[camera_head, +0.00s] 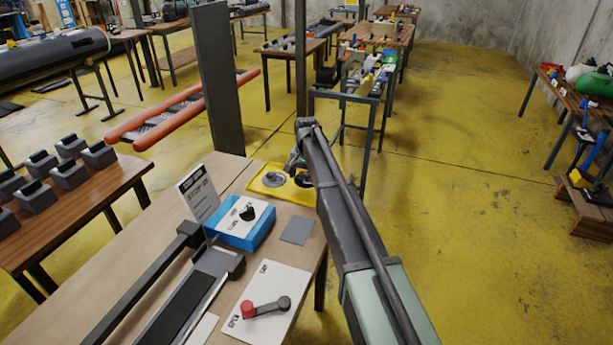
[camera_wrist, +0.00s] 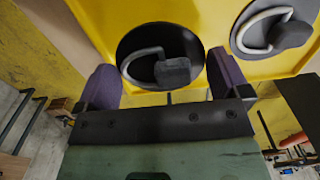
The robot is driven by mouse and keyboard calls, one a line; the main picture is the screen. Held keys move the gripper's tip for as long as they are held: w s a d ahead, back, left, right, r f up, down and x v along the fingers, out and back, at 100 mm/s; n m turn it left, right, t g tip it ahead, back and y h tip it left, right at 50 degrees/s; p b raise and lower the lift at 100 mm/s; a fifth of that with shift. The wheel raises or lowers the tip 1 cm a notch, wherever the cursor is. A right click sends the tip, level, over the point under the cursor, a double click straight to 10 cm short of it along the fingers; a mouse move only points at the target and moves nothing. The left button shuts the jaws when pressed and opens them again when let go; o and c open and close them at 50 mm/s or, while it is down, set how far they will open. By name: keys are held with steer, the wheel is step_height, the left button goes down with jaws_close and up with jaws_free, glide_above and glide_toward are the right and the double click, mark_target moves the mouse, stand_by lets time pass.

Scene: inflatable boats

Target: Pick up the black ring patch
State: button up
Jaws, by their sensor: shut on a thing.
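The black ring patch (camera_wrist: 160,36) is a round black disc with a light grey D-shaped ring and a dark tab. In the wrist view it lies between the two purple fingers of my gripper (camera_wrist: 163,64), which is shut on it. The yellow tray (camera_wrist: 95,18) is right behind the patch. I cannot tell whether the patch still touches the tray. In the head view my gripper (camera_head: 297,160) is over the tray (camera_head: 262,190), and the black patch (camera_head: 306,181) shows partly beside my arm.
A grey ring patch (camera_head: 272,180) lies on the left of the tray. A blue box (camera_head: 240,229) with a black knob, a grey square (camera_head: 297,230) and a white sheet with a red-ended handle (camera_head: 265,308) are on the same table. A grey post (camera_head: 217,80) stands behind.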

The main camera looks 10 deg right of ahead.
mark_target(306, 174)
step_height(306, 174, up, 17)
steer(key=p, duration=1.5)
